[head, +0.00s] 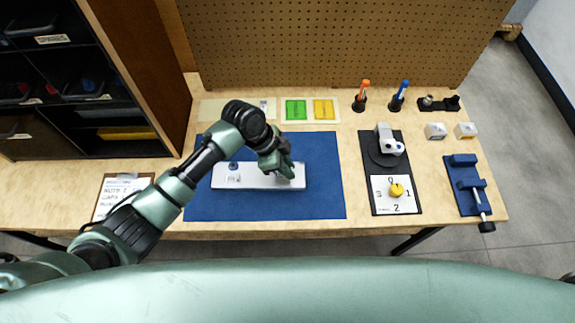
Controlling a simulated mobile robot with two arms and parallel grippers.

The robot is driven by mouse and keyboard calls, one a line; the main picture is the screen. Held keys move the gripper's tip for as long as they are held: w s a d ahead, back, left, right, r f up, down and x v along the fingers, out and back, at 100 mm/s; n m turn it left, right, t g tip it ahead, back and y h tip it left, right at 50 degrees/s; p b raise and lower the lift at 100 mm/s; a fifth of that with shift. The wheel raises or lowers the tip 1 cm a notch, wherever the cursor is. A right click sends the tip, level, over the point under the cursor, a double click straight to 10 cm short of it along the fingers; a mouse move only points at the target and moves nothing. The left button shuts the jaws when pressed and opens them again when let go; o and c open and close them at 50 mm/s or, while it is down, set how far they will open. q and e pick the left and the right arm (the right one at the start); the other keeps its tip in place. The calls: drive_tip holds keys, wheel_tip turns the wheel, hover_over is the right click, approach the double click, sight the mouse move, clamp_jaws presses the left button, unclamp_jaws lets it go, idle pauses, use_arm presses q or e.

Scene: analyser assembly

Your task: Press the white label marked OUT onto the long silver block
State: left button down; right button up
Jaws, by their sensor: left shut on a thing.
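The long silver block (258,183) lies flat on the blue mat (320,204). A small dark blue round part (233,166) and a small white patch with dark marks (233,178) sit at its left end. My left gripper (290,175) points down at the block's right end, with its fingertips at or just above the top face. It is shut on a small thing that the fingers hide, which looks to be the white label. The word OUT cannot be read, and whether the label touches the block cannot be told. My right gripper is not in view.
Behind the mat lie a pale strip (216,109) and green (296,109) and yellow (324,109) pieces. Pen stands, a dial panel (397,207) and a blue clamp (463,180) stand to the right. A dark shelf (80,95) stands at left. The mat's right part is clear.

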use_arm(q)
drive_tip(key=shift+f, duration=1.35)
idle(1.7)
idle(1.2)
drive_tip(key=shift+f, duration=0.2)
idle(0.9)
drive_tip(key=c, duration=0.7)
unclamp_jaws()
drive_tip(key=shift+r, duration=0.15)
drive_tip(key=shift+w+r+p, duration=0.1)
drive_tip(key=shift+r+p, duration=0.7)
drive_tip(key=shift+p, duration=0.05)
wheel_tip(320, 180, up, 5)
drive_tip(key=p, duration=0.5)
drive_tip(key=shift+r, duration=0.1)
